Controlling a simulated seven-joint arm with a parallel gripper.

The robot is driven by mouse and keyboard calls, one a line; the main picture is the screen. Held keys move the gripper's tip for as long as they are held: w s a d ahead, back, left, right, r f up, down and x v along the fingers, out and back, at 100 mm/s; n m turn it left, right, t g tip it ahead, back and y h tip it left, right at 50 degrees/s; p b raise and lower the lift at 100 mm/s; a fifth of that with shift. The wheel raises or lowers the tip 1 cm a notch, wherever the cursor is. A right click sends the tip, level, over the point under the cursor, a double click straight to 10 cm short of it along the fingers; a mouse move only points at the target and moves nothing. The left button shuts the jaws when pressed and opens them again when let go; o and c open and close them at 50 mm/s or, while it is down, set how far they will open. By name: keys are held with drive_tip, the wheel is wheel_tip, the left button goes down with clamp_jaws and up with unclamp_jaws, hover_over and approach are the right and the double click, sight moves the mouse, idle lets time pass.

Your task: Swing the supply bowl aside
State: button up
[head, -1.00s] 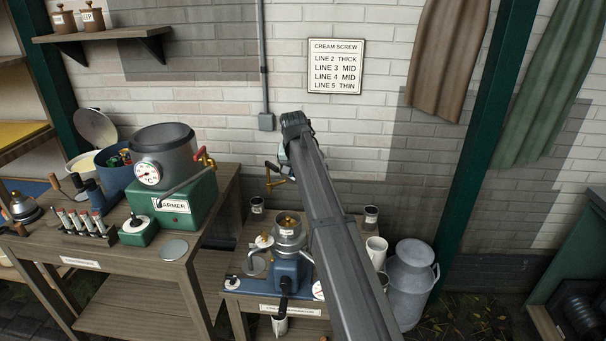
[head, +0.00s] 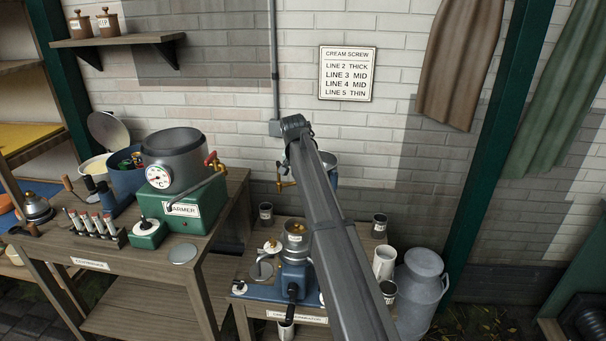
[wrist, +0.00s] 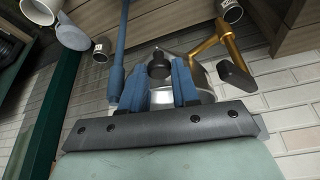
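In the wrist view the bowl (wrist: 205,80) lies just beyond my gripper (wrist: 172,70), with the brass tap (wrist: 208,42) to the right. A dark round knob (wrist: 158,65) shows near the blue fingertips. The fingers are close together; whether they touch or hold the knob I cannot tell. My gripper is hidden in the head view. A blue post (wrist: 121,50) stands left of the fingers.
A blue separator (head: 293,272) with a small bowl on top stands on the low bench, with dark cups and a white cup (head: 384,262) around. A milk churn (head: 421,290) stands at right. The warmer (head: 182,205) is on the left bench. A brick wall is behind.

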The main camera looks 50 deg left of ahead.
drive_tip(key=o, duration=0.5)
drive_tip(key=shift+c, duration=0.2)
drive_tip(key=v, duration=1.3)
drive_tip(key=shift+s+r, duration=0.2)
drive_tip(key=shift+r, duration=0.15)
drive_tip(key=shift+d, duration=0.1)
